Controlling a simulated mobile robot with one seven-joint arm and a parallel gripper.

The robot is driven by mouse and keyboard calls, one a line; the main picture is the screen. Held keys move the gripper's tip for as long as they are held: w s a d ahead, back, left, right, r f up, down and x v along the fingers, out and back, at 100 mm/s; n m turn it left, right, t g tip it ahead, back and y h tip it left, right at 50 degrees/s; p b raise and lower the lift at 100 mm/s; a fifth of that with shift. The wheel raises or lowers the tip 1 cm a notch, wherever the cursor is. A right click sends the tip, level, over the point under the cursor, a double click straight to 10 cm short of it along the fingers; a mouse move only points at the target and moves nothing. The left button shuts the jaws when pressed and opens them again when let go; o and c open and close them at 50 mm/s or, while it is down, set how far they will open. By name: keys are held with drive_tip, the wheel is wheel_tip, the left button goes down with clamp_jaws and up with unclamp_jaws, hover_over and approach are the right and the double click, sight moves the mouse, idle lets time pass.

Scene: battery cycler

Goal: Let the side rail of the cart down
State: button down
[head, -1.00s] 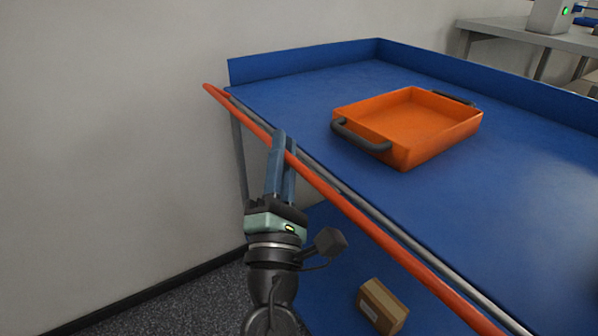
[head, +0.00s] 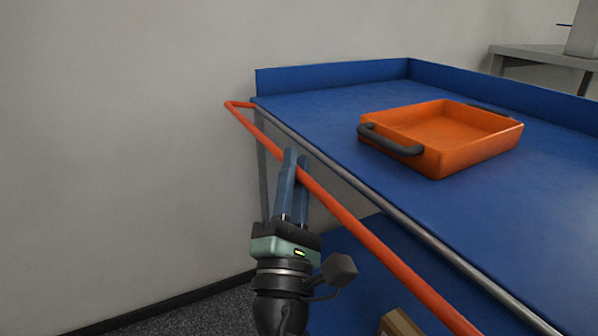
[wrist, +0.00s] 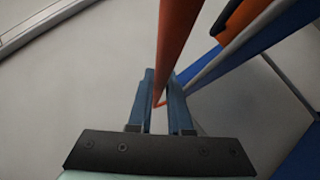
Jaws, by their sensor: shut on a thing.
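The side rail (head: 350,223) is an orange bar along the near side of the blue cart (head: 302,110). It stands out from the cart's grey edge bar, with a gap between them, and a short orange end piece joins it to the cart at the far corner. My gripper (head: 295,163) is shut on the rail, with its blue fingers on either side of the bar, reaching up from below. In the wrist view the rail (wrist: 174,45) runs between the two fingertips (wrist: 158,85).
An orange tray (head: 445,158) with dark handles sits on the cart top. A cardboard box (head: 400,325) shows partly on the lower shelf. A plain wall stands close behind and left of the cart. A grey table (head: 545,58) stands at the back right.

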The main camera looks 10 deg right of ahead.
drive_tip(key=shift+f, duration=0.35)
idle(0.3)
drive_tip(key=c, duration=0.8)
unclamp_jaws()
drive_tip(key=shift+c, duration=0.2)
drive_tip(key=s+a+f+b, duration=0.1)
drive_tip(key=s+a, duration=0.1)
drive_tip(key=s, duration=0.6)
drive_tip(key=s+a+f+b, duration=0.1)
drive_tip(key=s+a, duration=0.1)
drive_tip(key=s, duration=0.5)
drive_tip(key=shift+s+f, duration=0.25)
drive_tip(key=shift+s, duration=0.15)
